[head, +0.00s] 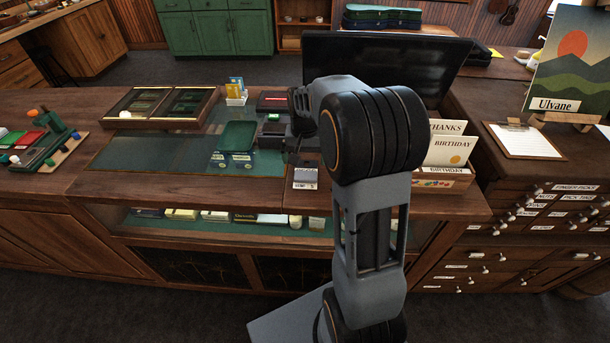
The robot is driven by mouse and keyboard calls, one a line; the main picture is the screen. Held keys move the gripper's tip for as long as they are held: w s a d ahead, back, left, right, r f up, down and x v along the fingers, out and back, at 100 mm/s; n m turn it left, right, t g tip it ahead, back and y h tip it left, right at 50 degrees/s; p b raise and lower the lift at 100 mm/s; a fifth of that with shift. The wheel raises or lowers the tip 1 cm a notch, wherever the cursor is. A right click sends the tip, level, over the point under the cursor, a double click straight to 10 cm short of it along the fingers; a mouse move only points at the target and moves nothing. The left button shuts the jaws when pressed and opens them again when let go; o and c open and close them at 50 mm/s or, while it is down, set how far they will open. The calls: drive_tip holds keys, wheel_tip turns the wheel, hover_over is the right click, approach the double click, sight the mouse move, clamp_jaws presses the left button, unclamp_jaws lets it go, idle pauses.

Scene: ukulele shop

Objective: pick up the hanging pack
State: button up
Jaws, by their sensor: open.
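I cannot tell for sure which item is the hanging pack. Two small blue packs with pale labels, a left one (217,159) and a right one (241,159), lie on the counter at the near edge of a dark green tray (238,136). Yellow and blue packs (236,85) stand in a small white holder (236,99) farther back. My arm rises in front of the counter and bends away from me. My gripper (299,112) shows only in part as a dark shape beyond the elbow, right of the packs. It is open, with nothing seen in it; its fingertips are hard to make out.
A dark monitor (420,62) stands behind my arm. A card rack (443,178) is to its right. A small sign (305,178) sits at the counter's front. Drawers and a clipboard (525,140) are right.

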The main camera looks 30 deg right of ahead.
sight(306, 170)
drive_tip(key=shift+d+f+p, duration=0.15)
drive_tip(key=shift+f+p, duration=0.1)
drive_tip(key=shift+f, duration=1)
drive_tip(key=shift+d+f+p, duration=0.1)
drive_tip(key=shift+f+p, duration=0.1)
drive_tip(key=shift+f, duration=1.05)
drive_tip(key=shift+c, duration=0.5)
drive_tip(key=c, duration=0.8)
